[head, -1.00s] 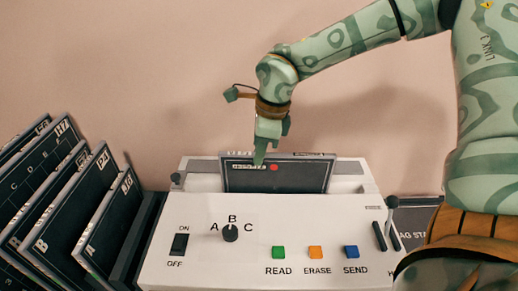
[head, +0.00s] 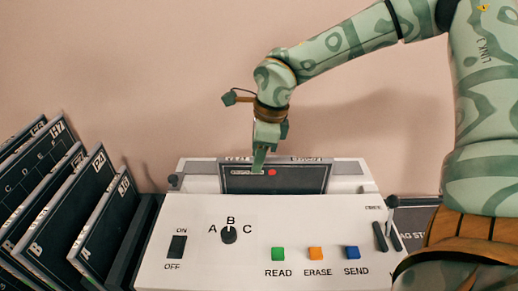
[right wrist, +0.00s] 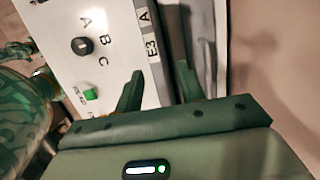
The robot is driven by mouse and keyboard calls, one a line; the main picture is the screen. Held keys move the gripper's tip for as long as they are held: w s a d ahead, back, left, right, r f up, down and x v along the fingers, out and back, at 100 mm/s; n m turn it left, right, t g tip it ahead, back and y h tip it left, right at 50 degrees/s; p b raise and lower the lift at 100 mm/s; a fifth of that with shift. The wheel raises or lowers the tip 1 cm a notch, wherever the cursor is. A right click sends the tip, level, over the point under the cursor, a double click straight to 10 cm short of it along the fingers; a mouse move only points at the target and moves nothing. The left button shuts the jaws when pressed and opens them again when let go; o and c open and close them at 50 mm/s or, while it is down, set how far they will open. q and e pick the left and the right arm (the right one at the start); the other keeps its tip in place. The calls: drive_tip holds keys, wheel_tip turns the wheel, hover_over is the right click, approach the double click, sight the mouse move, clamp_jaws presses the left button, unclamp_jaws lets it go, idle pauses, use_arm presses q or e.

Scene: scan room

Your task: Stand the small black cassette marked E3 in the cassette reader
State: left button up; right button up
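The black cassette (head: 300,178) stands upright at the slot of the white cassette reader (head: 200,262). Its front face has a white label and a red dot. Its lower part is hidden behind the reader's front edge. In the right wrist view, white labels on the cassette read A and E3 (right wrist: 152,48). My right gripper (head: 259,166) points down at the cassette's upper edge, one finger in front of its face. In the right wrist view, the fingers (right wrist: 160,75) lie on either side of the cassette, seemingly closed on it. My left gripper is not in view.
Several larger black marked plates (head: 62,215) lean in a dark rack (head: 135,245) left of the reader. The reader's front has a dial (head: 229,236), a switch (head: 177,247) and coloured buttons (head: 315,254). Two levers (head: 391,225) stand at its right end. A plain wall is behind.

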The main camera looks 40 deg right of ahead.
wheel_tip(320, 180, up, 16)
drive_tip(key=s+d+p, duration=0.2)
drive_tip(key=p, duration=0.1)
drive_tip(key=shift+d, duration=0.3)
drive_tip(key=shift+r, duration=0.15)
wheel_tip(320, 180, up, 6)
drive_tip(key=p, duration=0.4)
drive_tip(key=shift+f, duration=0.2)
